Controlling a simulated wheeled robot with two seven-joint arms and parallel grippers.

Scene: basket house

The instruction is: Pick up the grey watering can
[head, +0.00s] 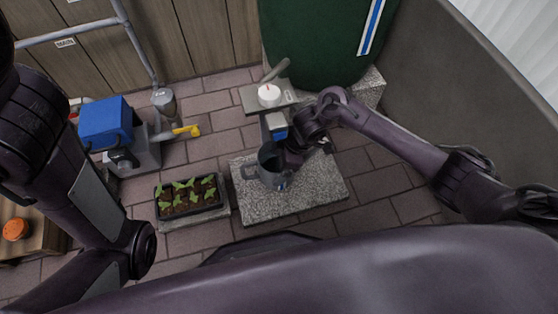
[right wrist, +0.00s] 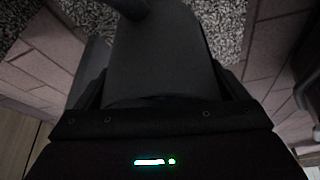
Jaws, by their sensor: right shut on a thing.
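The grey watering can (head: 268,168) is over the speckled stone slab (head: 310,206) in the middle of the head view. My right gripper (head: 287,160) is at its right side, shut on it. In the right wrist view the can's dark grey body (right wrist: 160,60) fills the space between the fingers of my right gripper (right wrist: 158,98). I cannot tell whether the can touches the slab. My left arm shows at the left of the head view, but its gripper is out of the picture.
A black tray of seedlings (head: 190,208) sits left of the slab. A blue and grey machine (head: 108,124) stands farther left. A dark green barrel (head: 318,45) and a grey plate with a white knob (head: 269,95) are behind. A grey wall (head: 490,85) bounds the right.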

